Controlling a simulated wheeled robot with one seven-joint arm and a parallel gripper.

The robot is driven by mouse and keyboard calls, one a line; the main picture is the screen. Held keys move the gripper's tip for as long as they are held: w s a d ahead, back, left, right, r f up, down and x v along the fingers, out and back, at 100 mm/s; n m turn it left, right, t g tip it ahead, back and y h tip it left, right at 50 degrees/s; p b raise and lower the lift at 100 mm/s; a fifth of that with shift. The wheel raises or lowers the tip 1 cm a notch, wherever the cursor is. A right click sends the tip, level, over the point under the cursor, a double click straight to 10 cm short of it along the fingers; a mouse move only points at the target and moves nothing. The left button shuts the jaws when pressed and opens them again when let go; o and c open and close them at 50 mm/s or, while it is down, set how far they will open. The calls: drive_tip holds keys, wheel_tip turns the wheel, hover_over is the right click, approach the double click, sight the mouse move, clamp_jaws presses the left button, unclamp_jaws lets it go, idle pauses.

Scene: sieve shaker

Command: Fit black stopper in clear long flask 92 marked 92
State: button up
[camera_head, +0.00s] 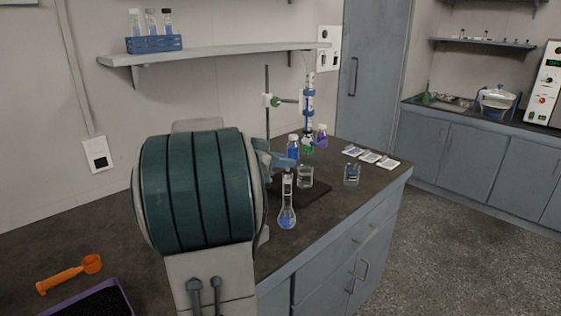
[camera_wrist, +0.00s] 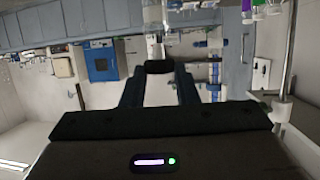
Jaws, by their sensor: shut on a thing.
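The clear long-necked flask (camera_head: 287,217) with blue liquid in its round bottom stands upright near the front of the dark bench. Its marking is too small to read. My gripper (camera_head: 286,163) is right above the neck's top. In the wrist view my gripper (camera_wrist: 158,80) is shut on the black stopper (camera_wrist: 159,66), which shows between the fingertips. A clear neck (camera_wrist: 154,45) lies in line just beyond the stopper there. I cannot tell whether the stopper touches the mouth or sits in it. The stopper is not distinct in the head view.
A beaker (camera_head: 305,177), a blue bottle (camera_head: 293,147) and a stand (camera_head: 267,105) with a blue column are close behind the flask. Another small beaker (camera_head: 351,174) and white cards (camera_head: 370,157) lie to the right. An orange scoop (camera_head: 70,273) lies at the left.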

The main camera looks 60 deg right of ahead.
drive_tip(key=shift+f+b, duration=0.9)
drive_tip(key=shift+b, duration=0.7)
drive_tip(key=shift+f+b, duration=0.3)
drive_tip(key=shift+b, duration=2.45)
idle(3.0)
idle(0.3)
drive_tip(key=o, duration=1)
